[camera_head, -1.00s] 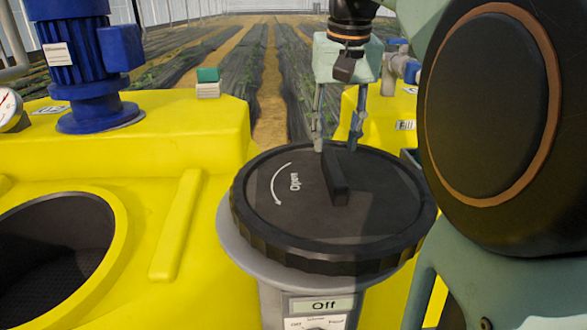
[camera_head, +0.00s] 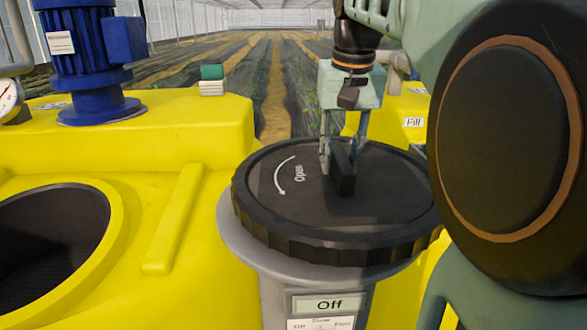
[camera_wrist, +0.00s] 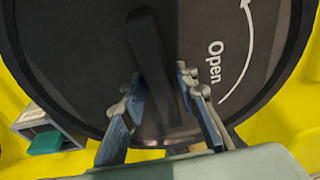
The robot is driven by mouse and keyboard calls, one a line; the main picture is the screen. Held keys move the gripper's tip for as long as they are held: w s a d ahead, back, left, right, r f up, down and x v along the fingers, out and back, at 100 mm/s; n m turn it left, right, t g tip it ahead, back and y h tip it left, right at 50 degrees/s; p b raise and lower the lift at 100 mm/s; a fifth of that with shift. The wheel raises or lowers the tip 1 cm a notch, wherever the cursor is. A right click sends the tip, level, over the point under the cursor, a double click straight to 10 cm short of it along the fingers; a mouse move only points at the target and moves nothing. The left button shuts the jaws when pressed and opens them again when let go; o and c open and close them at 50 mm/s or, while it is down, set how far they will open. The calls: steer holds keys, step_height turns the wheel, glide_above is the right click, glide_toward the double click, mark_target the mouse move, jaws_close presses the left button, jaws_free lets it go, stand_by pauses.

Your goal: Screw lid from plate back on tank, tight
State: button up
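The large black round lid (camera_head: 290,215) lies flat on the round grey plate (camera_head: 245,243) of a pedestal, with a white "Open" arrow and a raised bar handle (camera_head: 343,172) on top. In the wrist view the handle (camera_wrist: 150,60) runs between my fingers. My gripper (camera_head: 343,165) points down, with one finger on each side of the handle; it also shows in the wrist view (camera_wrist: 158,85). The fingers look spread, with small gaps to the handle. The yellow tank (camera_head: 140,205) stands at left, its round dark opening (camera_head: 45,235) uncovered and cut by the picture edge.
A blue motor (camera_head: 88,60) stands on the tank's back, with a gauge (camera_head: 8,100) at far left. A small green and white block (camera_head: 212,80) sits on the tank top. A raised rib (camera_head: 175,220) lies between opening and pedestal.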

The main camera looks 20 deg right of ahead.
jaws_close()
steer(key=shift+r, duration=0.1)
steer(key=shift+w+r+p, duration=0.15)
steer(key=shift+r+p, duration=0.4)
steer(key=shift+p, duration=0.2)
steer(key=p+v, duration=0.1)
steer(key=v, duration=0.1)
steer(key=p+v, duration=0.1)
steer(key=p, duration=0.1)
steer(key=shift+w+d+r, duration=0.1)
steer(key=shift+w+r, duration=0.15)
steer(key=shift+r, duration=0.2)
steer(key=shift+f, duration=0.1)
